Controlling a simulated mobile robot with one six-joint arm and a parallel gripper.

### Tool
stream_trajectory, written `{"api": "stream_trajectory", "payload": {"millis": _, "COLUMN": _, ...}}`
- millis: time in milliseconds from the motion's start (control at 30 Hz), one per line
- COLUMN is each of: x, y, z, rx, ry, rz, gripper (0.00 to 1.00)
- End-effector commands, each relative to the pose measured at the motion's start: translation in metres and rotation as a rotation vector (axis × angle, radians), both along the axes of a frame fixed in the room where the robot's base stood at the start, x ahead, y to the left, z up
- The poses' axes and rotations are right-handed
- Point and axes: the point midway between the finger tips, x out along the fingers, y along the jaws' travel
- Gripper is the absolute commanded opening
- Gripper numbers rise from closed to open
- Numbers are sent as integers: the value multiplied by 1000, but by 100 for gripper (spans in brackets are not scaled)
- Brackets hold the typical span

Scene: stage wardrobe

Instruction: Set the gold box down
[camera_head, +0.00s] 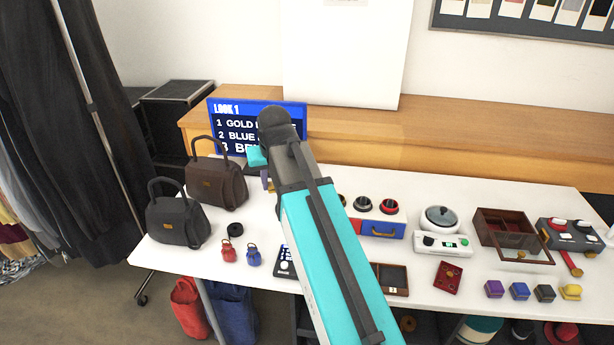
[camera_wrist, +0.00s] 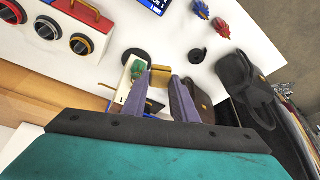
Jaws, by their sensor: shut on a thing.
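The gold box (camera_wrist: 160,75) shows in the wrist view between the tips of my gripper (camera_wrist: 161,82), whose two grey-purple fingers are shut on it. It seems to be held over the white table; I cannot tell whether it touches anything below. In the head view my gripper (camera_head: 266,180) is mostly hidden behind my own arm, near the blue sign, and the gold box cannot be made out clearly there.
A blue sign (camera_head: 226,124) stands behind my gripper. Two dark handbags (camera_head: 216,184) (camera_head: 179,220) stand left on the white table (camera_head: 190,262). Red and blue charms (camera_head: 228,252) (camera_head: 253,256) lie in front. Several small boxes, a yellow one (camera_head: 570,292) among them, sit at right.

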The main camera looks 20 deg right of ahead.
Motion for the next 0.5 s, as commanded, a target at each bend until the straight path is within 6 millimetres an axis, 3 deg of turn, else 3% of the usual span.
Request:
{"api": "stream_trajectory", "payload": {"millis": 100, "x": -6, "y": 31, "z": 4, "rx": 0, "ry": 0, "rz": 77, "gripper": 4}}
{"api": "stream_trajectory", "payload": {"millis": 200, "x": -9, "y": 45, "z": 5, "rx": 0, "ry": 1, "rz": 116, "gripper": 4}}
{"api": "stream_trajectory", "payload": {"millis": 500, "x": -10, "y": 53, "z": 7, "rx": 0, "ry": 1, "rz": 139, "gripper": 4}}
